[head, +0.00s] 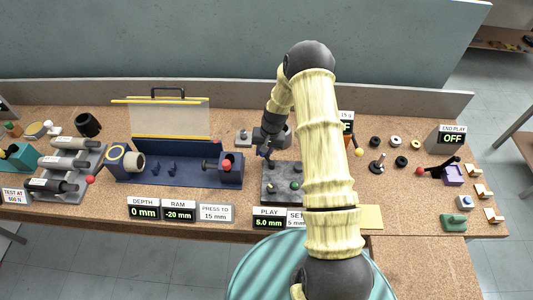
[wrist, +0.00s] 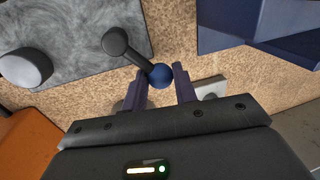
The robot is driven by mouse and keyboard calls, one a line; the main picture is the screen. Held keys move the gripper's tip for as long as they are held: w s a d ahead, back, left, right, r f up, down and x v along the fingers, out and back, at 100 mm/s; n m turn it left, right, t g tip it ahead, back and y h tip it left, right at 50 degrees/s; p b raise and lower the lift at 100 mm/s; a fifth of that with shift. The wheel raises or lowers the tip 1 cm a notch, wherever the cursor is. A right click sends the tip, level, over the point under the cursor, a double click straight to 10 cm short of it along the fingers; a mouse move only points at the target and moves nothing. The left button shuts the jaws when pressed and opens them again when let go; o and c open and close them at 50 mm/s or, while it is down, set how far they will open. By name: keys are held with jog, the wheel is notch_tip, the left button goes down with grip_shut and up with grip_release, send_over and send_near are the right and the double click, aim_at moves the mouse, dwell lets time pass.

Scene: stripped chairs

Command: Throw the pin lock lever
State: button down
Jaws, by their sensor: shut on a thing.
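The lever in the wrist view is a dark grey arm with a blue ball knob (wrist: 161,75). Its round pivot end (wrist: 115,41) sits on a mottled grey plate (wrist: 75,40). My gripper (wrist: 160,82) has its two purple fingers on either side of the blue knob and is shut on it. In the head view my gripper (head: 264,150) is at the back left edge of the grey plate (head: 270,192). The lever is too small and too covered there to make out. My arm hides the plate's right part.
A blue press fixture (head: 200,170) with a red knob (head: 227,164) stands just left. A sign (head: 268,218) reads play 5.0 mm. An end play sign (head: 452,138) reads off. Loose rings and a red-knobbed lever device (head: 440,170) lie to the right.

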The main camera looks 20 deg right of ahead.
jog(key=shift+s+a+n+b, duration=0.2)
jog(key=shift+a+n+b, duration=0.25)
jog(key=shift+n, duration=0.55)
jog(key=c, duration=1.4)
grip_release()
jog(key=d+r+b, duration=0.1)
jog(key=r, duration=0.4)
jog(key=d+r+b, duration=0.1)
jog(key=r, duration=0.5)
jog(key=d+r+b, duration=0.1)
jog(key=r, duration=0.5)
jog(key=shift+s+d, duration=0.2)
